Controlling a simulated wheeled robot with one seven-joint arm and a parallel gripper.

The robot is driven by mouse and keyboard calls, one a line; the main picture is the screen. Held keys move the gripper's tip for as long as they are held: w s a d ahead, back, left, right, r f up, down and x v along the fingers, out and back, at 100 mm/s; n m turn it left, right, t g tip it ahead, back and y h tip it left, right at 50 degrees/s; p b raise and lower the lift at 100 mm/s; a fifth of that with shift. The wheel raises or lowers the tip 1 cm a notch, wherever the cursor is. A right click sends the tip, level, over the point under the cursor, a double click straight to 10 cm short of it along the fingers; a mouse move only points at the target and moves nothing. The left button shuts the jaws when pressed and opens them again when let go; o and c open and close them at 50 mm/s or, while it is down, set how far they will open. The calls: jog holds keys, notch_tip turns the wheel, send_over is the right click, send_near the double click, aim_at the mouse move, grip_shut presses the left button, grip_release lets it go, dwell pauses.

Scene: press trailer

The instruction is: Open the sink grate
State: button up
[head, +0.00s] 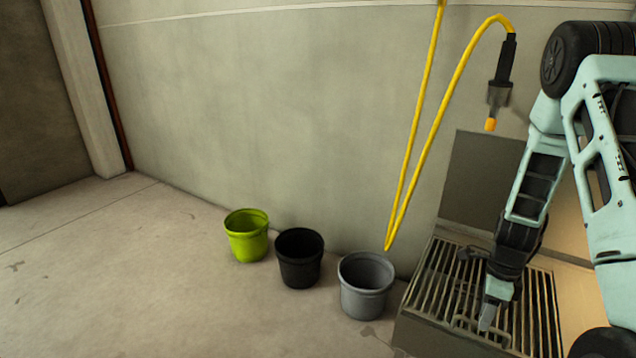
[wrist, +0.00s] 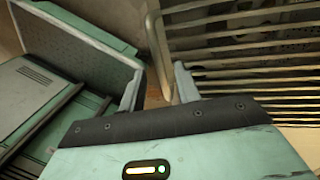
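The sink grate (head: 437,280) is a set of metal bars lying flat across the top of the sink (head: 425,338) at the right of the head view. My gripper (head: 487,320) points down at the grate's near part, with the arm covering some of the bars. In the wrist view the grate (wrist: 250,52) fills the upper right. There my gripper (wrist: 157,85) has its two fingers apart, with the grate's rounded end rail showing between them or just beyond. I cannot tell whether either finger touches the rail. Nothing is held.
A grey bucket (head: 366,287) stands just left of the sink, with a black bucket (head: 299,260) and a green bucket (head: 247,236) farther left. A yellow hose (head: 432,120) with a black nozzle (head: 504,65) hangs above. The floor at left is clear.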

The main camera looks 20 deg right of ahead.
jog(key=w+a+r+n, duration=0.1)
jog(key=a+r+n, duration=0.75)
jog(key=a, duration=0.45)
jog(key=w+a+r+n, duration=0.2)
jog(key=a+r+n, duration=0.5)
jog(key=a+n, duration=0.4)
jog(key=s+a+r+n+t+h, duration=0.1)
jog(key=s+a+r+n, duration=0.3)
jog(key=s+a+n, duration=0.35)
jog(key=s+a+r+n+t, duration=0.1)
jog(key=s+a+r+n, duration=0.3)
jog(key=s+a+n, duration=0.3)
notch_tip(320, 180, up, 36)
jog(key=d+n+p, duration=0.1)
jog(key=p, duration=3.5)
jog(key=shift+r+n, duration=0.25)
jog(key=shift+n, duration=0.05)
jog(key=shift+r, duration=0.2)
jog(key=shift+c, duration=1.3)
jog(key=shift+p, duration=0.3)
grip_shut()
jog(key=shift+f, duration=0.15)
